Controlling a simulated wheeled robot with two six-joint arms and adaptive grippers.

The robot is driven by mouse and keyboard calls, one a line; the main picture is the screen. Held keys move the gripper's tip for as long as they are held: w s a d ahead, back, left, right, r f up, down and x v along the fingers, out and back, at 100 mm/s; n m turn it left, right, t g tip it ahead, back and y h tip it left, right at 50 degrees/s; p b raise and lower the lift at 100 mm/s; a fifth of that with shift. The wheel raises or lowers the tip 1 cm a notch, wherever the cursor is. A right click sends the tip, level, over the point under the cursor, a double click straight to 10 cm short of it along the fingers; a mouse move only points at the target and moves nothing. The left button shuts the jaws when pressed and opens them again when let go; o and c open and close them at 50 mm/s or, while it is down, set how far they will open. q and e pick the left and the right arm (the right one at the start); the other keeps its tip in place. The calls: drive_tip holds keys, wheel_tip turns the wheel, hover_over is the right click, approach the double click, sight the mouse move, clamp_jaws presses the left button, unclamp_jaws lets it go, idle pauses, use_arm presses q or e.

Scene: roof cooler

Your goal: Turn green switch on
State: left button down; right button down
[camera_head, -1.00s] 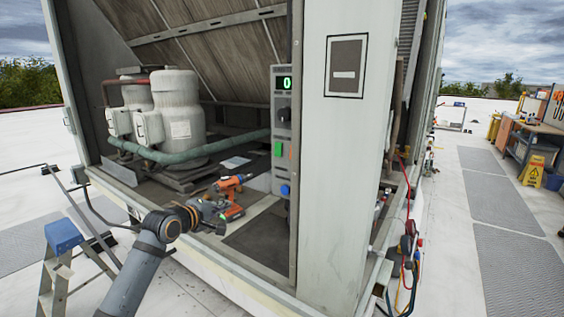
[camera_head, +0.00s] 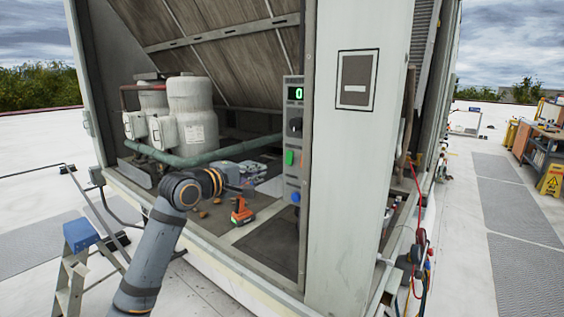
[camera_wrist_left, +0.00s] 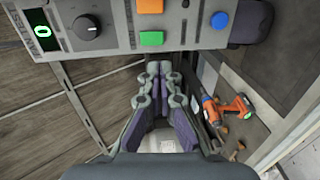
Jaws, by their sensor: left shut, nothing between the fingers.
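The green switch (camera_head: 289,158) sits on a narrow grey control panel (camera_head: 292,180) at the front post of the cooler. In the left wrist view the green switch (camera_wrist_left: 151,38) is at the panel's lower edge, just beyond my fingertips. My left gripper (camera_wrist_left: 160,68) is shut and empty, pointing at the panel close below the switch; I cannot tell whether it touches. In the head view my left arm reaches in from the left. My right gripper is not in view. The panel's display (camera_head: 296,93) reads 0.
The panel also carries a black knob (camera_wrist_left: 87,27), an orange button (camera_wrist_left: 150,6) and a blue button (camera_wrist_left: 219,20). An orange drill (camera_head: 241,211) lies on the cooler floor. White tanks (camera_head: 192,115) stand behind. A stepladder (camera_head: 78,250) stands at the lower left.

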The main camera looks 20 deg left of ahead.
sight(288, 163)
use_arm(q)
drive_tip(key=p+x, duration=0.4)
drive_tip(key=x, duration=0.7)
drive_tip(key=shift+r, duration=0.15)
drive_tip(key=shift+w+d, duration=0.1)
drive_tip(key=shift+w, duration=0.1)
drive_tip(key=shift+f, duration=0.2)
